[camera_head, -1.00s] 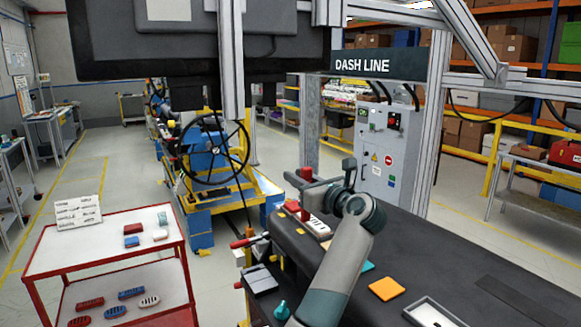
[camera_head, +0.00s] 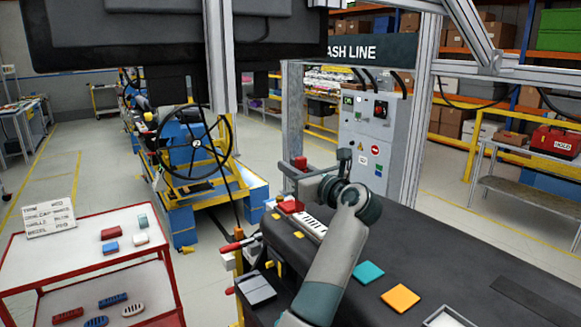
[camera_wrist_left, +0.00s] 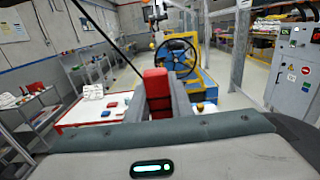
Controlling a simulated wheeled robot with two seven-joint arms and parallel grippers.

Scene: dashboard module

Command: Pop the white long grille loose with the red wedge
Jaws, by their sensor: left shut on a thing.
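My left gripper (camera_head: 300,173) is shut on the red wedge (camera_head: 300,162), whose red top shows above the fingers. In the left wrist view the gripper (camera_wrist_left: 157,100) has the wedge (camera_wrist_left: 156,82) upright between its grey fingers. The white long grille (camera_head: 313,227) with dark slots lies in the black dashboard top, below the gripper in the head view. My arm hides part of it. The gripper appears above and apart from the grille. The grille cannot be made out in the wrist view. My right gripper is not in view.
Teal (camera_head: 367,273) and orange (camera_head: 400,298) pads lie on the black dashboard (camera_head: 440,262). A red-framed cart (camera_head: 75,262) with small coloured parts stands left. A grey post (camera_head: 293,120) rises behind the gripper.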

